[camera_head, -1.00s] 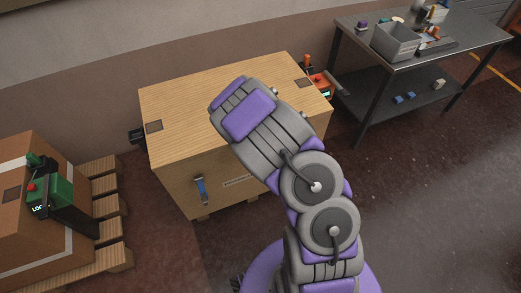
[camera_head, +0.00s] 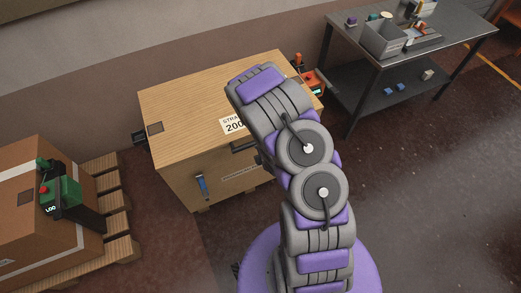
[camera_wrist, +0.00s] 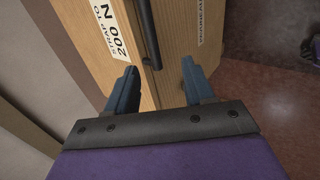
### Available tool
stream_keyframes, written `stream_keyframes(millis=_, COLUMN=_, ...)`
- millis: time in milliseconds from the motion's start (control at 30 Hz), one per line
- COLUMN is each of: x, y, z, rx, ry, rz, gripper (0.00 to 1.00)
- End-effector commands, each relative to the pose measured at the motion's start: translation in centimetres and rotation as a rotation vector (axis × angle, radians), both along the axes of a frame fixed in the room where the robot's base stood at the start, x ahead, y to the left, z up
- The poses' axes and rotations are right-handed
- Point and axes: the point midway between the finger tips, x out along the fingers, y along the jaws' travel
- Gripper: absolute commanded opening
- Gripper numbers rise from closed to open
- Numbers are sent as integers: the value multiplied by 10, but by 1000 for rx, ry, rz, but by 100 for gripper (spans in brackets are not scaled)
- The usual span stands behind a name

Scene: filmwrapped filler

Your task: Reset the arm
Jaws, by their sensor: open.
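My gripper (camera_wrist: 156,88) shows in the wrist view with its two blue-grey fingers apart and nothing between them. Beyond the fingers is the wooden crate (camera_wrist: 178,55), with a dark bar-shaped handle (camera_wrist: 149,30) on it and a white label reading "STRAP TO 200 N" (camera_wrist: 112,28). In the head view my arm extends over the right part of the same wooden crate (camera_head: 185,100), and the label (camera_head: 233,124) shows partly beside the arm. My gripper's fingers are hidden behind the arm in the head view.
A cardboard box (camera_head: 35,235) on a wooden pallet (camera_head: 115,205) stands at left, with a green tool (camera_head: 62,190) on it. An orange device (camera_head: 313,80) is at the crate's far right. A dark workbench (camera_head: 455,38) with a grey bin (camera_head: 383,42) stands at upper right. Open floor (camera_head: 430,200) lies at right.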

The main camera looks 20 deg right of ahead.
Motion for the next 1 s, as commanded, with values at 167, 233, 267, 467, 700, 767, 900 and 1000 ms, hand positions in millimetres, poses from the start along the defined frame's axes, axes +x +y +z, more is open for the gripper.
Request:
stream_keyframes(millis=167, x=-1, y=0, z=1, rx=-1, ry=-1, rz=-1, gripper=53)
stream_keyframes(millis=233, x=-1, y=0, z=1, rx=-1, ry=-1, rz=-1, gripper=53)
stream_keyframes(millis=267, x=-1, y=0, z=0, rx=-1, ry=-1, rz=-1, gripper=53)
stream_keyframes(millis=467, x=0, y=0, z=1, rx=-1, ry=-1, rz=-1, gripper=53)
stream_keyframes(millis=700, x=1, y=-1, z=3, rx=-1, ry=0, rz=-7, gripper=53)
stream_keyframes(millis=767, x=2, y=-4, z=7, rx=0, ry=4, rz=-25, gripper=53)
stream_keyframes(millis=900, x=6, y=-15, z=27, rx=5, ry=40, rz=-120, gripper=53)
stream_keyframes(millis=1000, x=5, y=-25, z=48, rx=16, ry=78, rz=-223, gripper=53)
